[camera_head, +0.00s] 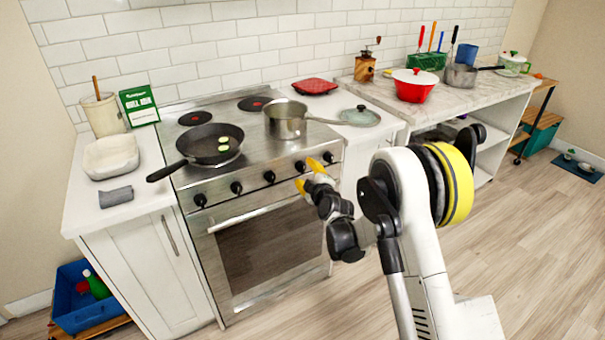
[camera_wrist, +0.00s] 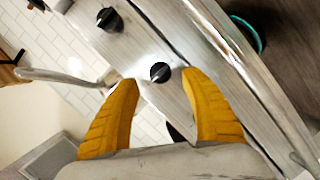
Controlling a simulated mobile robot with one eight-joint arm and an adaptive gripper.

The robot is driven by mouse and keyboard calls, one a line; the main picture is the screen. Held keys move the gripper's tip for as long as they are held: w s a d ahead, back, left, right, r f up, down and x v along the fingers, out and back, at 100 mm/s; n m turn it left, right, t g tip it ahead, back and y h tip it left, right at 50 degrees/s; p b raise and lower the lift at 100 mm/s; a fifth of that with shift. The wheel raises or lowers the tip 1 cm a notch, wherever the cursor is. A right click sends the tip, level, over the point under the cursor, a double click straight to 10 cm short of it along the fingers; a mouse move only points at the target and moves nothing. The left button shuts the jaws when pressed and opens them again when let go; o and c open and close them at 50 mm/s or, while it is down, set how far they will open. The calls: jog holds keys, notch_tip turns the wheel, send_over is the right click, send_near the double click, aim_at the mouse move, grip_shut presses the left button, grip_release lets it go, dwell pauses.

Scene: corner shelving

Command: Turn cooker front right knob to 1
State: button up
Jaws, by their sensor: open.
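The cooker (camera_head: 255,235) is steel, with a row of several black knobs along its front panel. The rightmost knob (camera_head: 328,157) and the one left of it (camera_head: 299,166) are close to my gripper (camera_head: 308,175). My gripper has yellow fingers and is open and empty in front of the panel's right part. In the wrist view, a black knob (camera_wrist: 160,72) shows between and just beyond the spread fingertips of my gripper (camera_wrist: 165,80). Another knob (camera_wrist: 109,19) is up and left of it. A dark round part below is partly hidden. The knob markings are not readable.
A frying pan (camera_head: 210,145) with green slices and a saucepan (camera_head: 286,120) stand on the cooker. The saucepan's handle reaches right over the counter, near a glass lid (camera_head: 359,116). The oven handle (camera_head: 255,210) runs below the knobs. The floor in front is clear.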

aim_at(304, 168)
jog(key=b+x, duration=0.1)
jog(key=x, duration=0.3)
grip_shut()
dwell(0.4)
jog(key=m, duration=0.2)
jog(key=m+g+y, duration=0.1)
jog(key=m, duration=0.1)
jog(key=shift+w+d+r+g+p, duration=0.1)
jog(key=shift+d+g+p, duration=0.1)
jog(key=shift+g+p, duration=0.15)
jog(key=m+g+y, duration=0.1)
jog(key=m+y, duration=0.1)
jog(key=m, duration=0.2)
jog(key=shift+m, duration=0.4)
